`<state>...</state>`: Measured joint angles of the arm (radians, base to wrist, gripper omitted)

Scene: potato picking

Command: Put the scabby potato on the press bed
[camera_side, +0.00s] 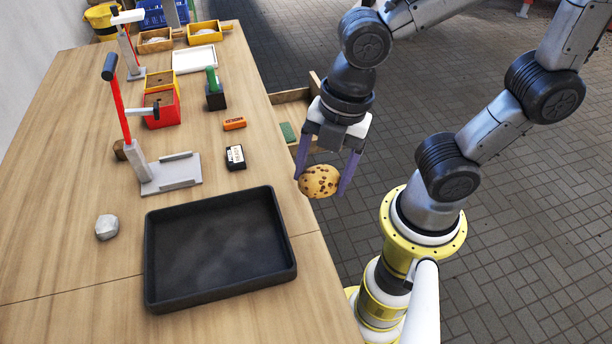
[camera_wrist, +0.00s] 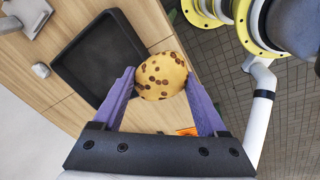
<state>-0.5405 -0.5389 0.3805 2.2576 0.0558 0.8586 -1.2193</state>
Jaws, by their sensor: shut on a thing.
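The scabby potato (camera_side: 319,181) is yellow-tan with brown spots. My gripper (camera_side: 322,184) is shut on it, with a purple finger on each side, and holds it in the air by the table's right edge. In the wrist view the potato (camera_wrist: 160,75) sits between the two purple fingertips of my gripper (camera_wrist: 160,84). The press bed (camera_side: 172,174) appears to be the flat grey plate at the foot of a red-posted press with a dark handle. It stands on the table left of my gripper, with nothing on it. A corner of it shows at the wrist view's top left (camera_wrist: 28,18).
A black empty tray (camera_side: 217,300) lies in front of the press. A grey stone (camera_side: 107,227) is left of it. A black labelled box (camera_side: 235,157), an orange block (camera_side: 234,124) and a green-handled tool (camera_side: 213,88) stand right of the press. Coloured bins (camera_side: 163,108) stand behind.

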